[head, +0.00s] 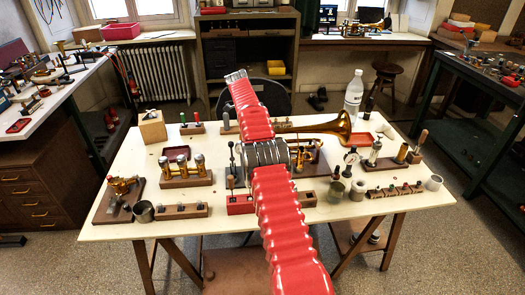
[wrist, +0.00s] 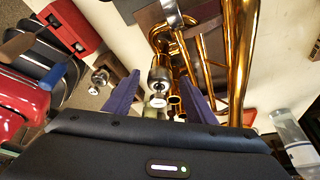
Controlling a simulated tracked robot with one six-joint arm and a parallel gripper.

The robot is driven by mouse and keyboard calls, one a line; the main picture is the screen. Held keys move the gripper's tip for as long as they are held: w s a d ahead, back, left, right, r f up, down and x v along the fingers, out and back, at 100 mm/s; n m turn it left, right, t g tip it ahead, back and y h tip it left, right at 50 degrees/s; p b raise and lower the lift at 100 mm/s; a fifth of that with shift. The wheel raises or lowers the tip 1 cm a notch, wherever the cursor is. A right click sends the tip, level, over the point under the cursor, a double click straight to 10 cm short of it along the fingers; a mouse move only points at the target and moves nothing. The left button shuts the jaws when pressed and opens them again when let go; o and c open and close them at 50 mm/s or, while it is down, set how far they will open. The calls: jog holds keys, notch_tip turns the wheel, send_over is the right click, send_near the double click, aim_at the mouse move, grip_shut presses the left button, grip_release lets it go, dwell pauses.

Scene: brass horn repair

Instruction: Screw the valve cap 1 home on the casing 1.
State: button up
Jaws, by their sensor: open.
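The brass horn (head: 342,124) lies on the back half of the table, its bell to the right; my red arm hides its valve part. In the wrist view the horn's golden tubing (wrist: 240,60) runs up the right side. My gripper (wrist: 160,76) is open over the valves, one purple finger on each side. Between the fingers is the silver valve cap 1 (wrist: 159,77), with a stem and pale button toward me. It appears lined up on casing 1, which is mostly hidden; I cannot tell how far it is seated. Open brass casings (wrist: 175,104) show beside it. My gripper is hidden in the head view.
A wooden rack with silver valves (head: 185,168) stands at the table's left. A clear bottle (head: 354,92) stands at the back right. A dial gauge (head: 350,158), cups and small tools crowd the right side. The front left edge has a metal cup (head: 143,211).

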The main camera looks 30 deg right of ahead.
jog(key=shift+n, duration=0.6)
jog(key=shift+s+a+n+t+h, duration=0.15)
jog(key=shift+n+t+h, duration=0.3)
jog(key=shift+n, duration=0.75)
jog(key=shift+s+a+n+t+h, duration=0.1)
jog(key=shift+n+t+h, duration=0.3)
jog(key=shift+n, duration=0.8)
jog(key=n+t, duration=0.1)
jog(key=n, duration=0.1)
jog(key=n+t, duration=0.1)
jog(key=n, duration=0.1)
jog(key=n+t, duration=0.1)
jog(key=n, duration=0.2)
jog(key=shift+s, duration=0.35)
jog(key=shift+s+d+n+t+y, duration=0.15)
jog(key=shift+n+t, duration=0.4)
jog(key=shift+n, duration=1.15)
jog(key=shift+s+n+t+y, duration=0.2)
jog(key=shift+n+t, duration=0.3)
jog(key=shift+n, duration=1.2)
jog(key=shift+s+d+n+t+y, duration=0.1)
jog(key=shift+n+t+y, duration=0.2)
jog(key=shift+n, duration=0.6)
jog(key=shift+d+n+t+y, duration=0.1)
jog(key=shift+n+t+y, duration=0.15)
jog(key=shift+n, duration=0.65)
jog(key=shift+n, duration=0.5)
jog(key=shift+n+y, duration=0.35)
jog(key=shift+n, duration=0.25)
